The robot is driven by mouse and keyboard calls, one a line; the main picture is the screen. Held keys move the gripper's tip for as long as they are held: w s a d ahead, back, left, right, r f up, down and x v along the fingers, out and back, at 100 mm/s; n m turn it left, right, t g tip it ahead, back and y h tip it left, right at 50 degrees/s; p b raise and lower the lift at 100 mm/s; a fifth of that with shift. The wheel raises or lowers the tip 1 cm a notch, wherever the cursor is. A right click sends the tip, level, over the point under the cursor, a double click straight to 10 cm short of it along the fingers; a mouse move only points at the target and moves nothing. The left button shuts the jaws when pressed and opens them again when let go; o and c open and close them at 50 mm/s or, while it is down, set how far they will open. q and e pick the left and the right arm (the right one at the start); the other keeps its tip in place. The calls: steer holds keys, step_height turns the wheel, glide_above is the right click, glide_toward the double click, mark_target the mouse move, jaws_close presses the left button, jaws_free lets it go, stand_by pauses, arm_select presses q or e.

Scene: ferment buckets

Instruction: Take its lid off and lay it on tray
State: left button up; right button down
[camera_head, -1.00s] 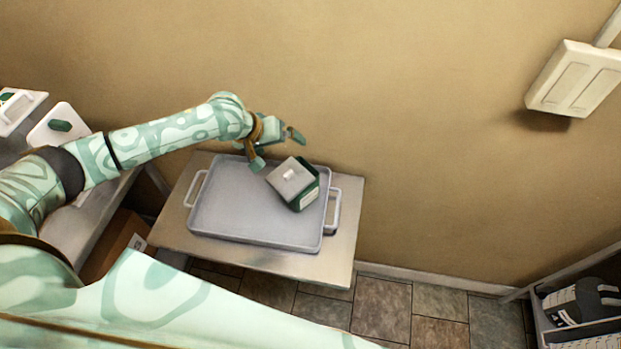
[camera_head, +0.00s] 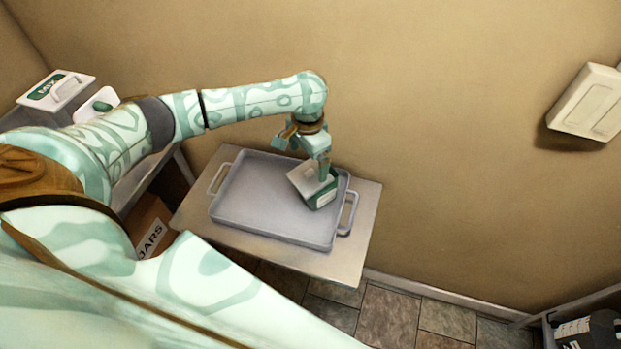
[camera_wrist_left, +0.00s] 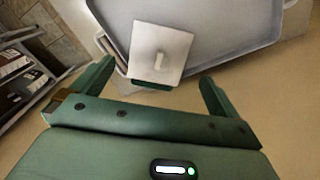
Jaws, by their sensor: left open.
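A small green bucket (camera_head: 323,198) with a pale square lid (camera_head: 302,178) stands near the right end of the grey tray (camera_head: 245,203). The lid is on the bucket and has a small raised handle, which shows clearly in the left wrist view (camera_wrist_left: 158,61). My left gripper (camera_head: 303,155) is open above the bucket, with one finger in front of part of the lid. In the left wrist view its fingers (camera_wrist_left: 158,78) are spread wide, with the lid beyond and between them; nothing is held. My right gripper is not in view.
The tray lies on a small metal table (camera_head: 345,262) against the tan wall. The tray's left and middle are bare. At the left, a counter holds a white-lidded container (camera_head: 57,88). A cardboard box (camera_head: 150,228) sits below. A switch panel (camera_head: 590,102) juts from the wall.

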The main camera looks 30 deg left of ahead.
mark_target(309, 170)
arm_select(q)
step_height(309, 170, down, 6)
steer(key=shift+w+d+r+b, duration=0.1)
steer(key=shift+d+r+b, duration=0.05)
steer(key=shift+b, duration=0.9)
steer(key=shift+r, duration=0.1)
steer(key=c, duration=0.9)
steer(key=shift+o, duration=0.2)
steer(key=shift+r, duration=0.1)
